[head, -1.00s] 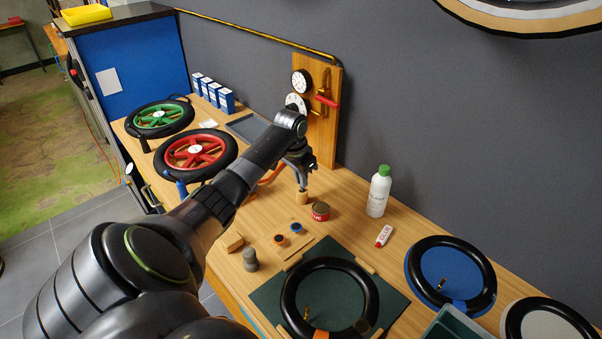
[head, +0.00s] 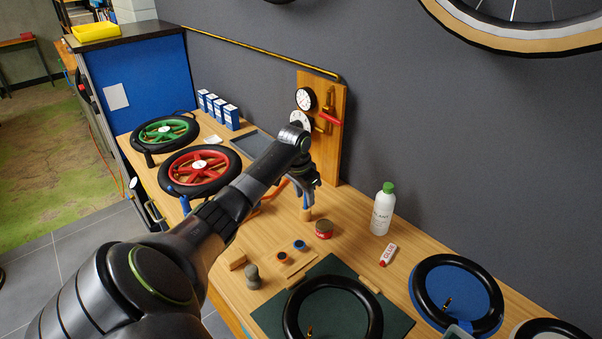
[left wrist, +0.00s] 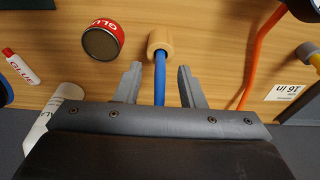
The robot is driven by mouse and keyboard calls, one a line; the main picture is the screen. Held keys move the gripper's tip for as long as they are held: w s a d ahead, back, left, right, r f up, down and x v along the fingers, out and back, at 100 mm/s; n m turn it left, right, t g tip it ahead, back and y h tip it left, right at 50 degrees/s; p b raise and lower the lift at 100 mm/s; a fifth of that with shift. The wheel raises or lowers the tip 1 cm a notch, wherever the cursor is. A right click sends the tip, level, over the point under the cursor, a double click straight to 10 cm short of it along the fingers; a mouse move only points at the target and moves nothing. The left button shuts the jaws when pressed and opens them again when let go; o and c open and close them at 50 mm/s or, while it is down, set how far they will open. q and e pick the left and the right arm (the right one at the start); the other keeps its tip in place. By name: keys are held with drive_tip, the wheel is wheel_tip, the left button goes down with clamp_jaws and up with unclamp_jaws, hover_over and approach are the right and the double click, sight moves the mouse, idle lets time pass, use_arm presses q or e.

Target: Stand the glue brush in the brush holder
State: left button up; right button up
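The wooden brush holder (head: 306,214) stands on the bench below my left gripper (head: 308,190). It also shows at the top middle of the left wrist view (left wrist: 158,41). The glue brush (head: 305,201) shows as a blue handle rising from the holder. In the left wrist view the blue handle (left wrist: 160,82) runs from the holder's mouth to between my left fingers (left wrist: 159,84). The fingers are spread, with a gap on each side of the handle. The bristle end is hidden inside the holder. My right gripper is not in view.
A red glue tin (head: 323,230) stands close to the holder. A white bottle with green cap (head: 382,212) and a glue tube (head: 388,254) are to the right. A wooden tool board (head: 325,150) rises behind. Wheels lie on the bench (head: 350,215) at both sides.

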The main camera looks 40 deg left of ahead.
use_arm(q)
drive_tip(key=s+r+b, duration=0.2)
drive_tip(key=s+r, duration=0.1)
drive_tip(key=r, duration=1.3)
drive_tip(key=shift+a+r, duration=0.15)
